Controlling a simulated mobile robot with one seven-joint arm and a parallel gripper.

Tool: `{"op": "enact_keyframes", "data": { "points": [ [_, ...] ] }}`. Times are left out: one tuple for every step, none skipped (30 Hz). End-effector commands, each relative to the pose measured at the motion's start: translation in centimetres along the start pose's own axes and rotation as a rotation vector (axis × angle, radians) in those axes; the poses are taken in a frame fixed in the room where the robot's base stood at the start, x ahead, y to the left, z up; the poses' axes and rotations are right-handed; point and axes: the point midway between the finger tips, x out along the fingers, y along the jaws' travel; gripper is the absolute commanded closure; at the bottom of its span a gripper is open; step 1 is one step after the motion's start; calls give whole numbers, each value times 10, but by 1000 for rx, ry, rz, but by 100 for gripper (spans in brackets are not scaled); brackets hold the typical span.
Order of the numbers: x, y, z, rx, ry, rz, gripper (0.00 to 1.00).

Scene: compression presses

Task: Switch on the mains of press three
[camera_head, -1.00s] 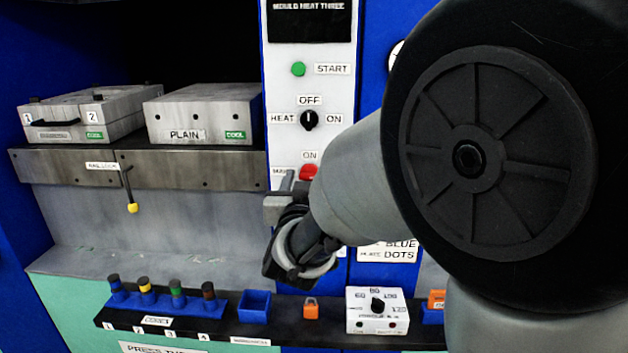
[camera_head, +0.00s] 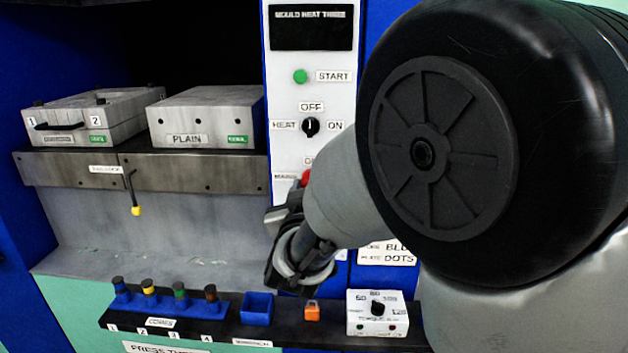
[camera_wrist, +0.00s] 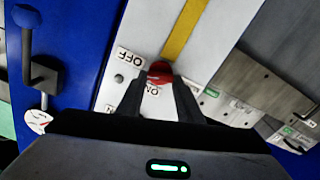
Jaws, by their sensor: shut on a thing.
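The red mains handle (camera_wrist: 160,72) of the press panel sits between the fingertips of my gripper (camera_wrist: 161,84) in the wrist view. My gripper is shut on it. A label reading ON is close by the handle, and a label reading OFF (camera_wrist: 129,57) is a little to its left. In the head view a bit of the red handle (camera_head: 306,177) shows beside my gripper (camera_head: 288,200), under a partly covered ON label. My arm hides the rest of the switch there, and I cannot tell its setting.
Above are the heat knob (camera_head: 310,126), pointing at OFF, and the green START button (camera_head: 300,76). The display (camera_head: 309,27) reads MOULD HEAT THREE. Below, a shelf holds several coloured cores, a blue tray (camera_head: 257,308), an orange piece (camera_head: 312,311) and a torque box (camera_head: 377,312).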

Motion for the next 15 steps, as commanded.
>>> {"op": "enact_keyframes", "data": {
  "points": [
    [0, 1, -3, -44, -1, -1, 90],
    [0, 0, -3, -73, -1, -1, 90],
    [0, 0, -3, -112, -1, 0, 90],
    [0, 0, -3, -140, -1, 0, 90],
    [0, 0, -3, -168, -1, 0, 90],
    [0, 0, -3, -206, -1, -1, 90],
    [0, 0, -2, -235, -2, -1, 90],
    [0, -1, -2, -264, -2, -1, 90],
    [0, -1, -2, -302, -2, -1, 90],
    [0, -1, -2, -331, -1, 0, 90],
    [0, -1, -2, -359, -1, 0, 90],
    [0, -1, -2, -397, -1, -1, 90],
    [0, -1, -2, -426, -1, -1, 90],
    [0, -2, -2, -454, -2, -1, 90],
    [0, -2, -2, -492, -1, -1, 90]
  ]
}}
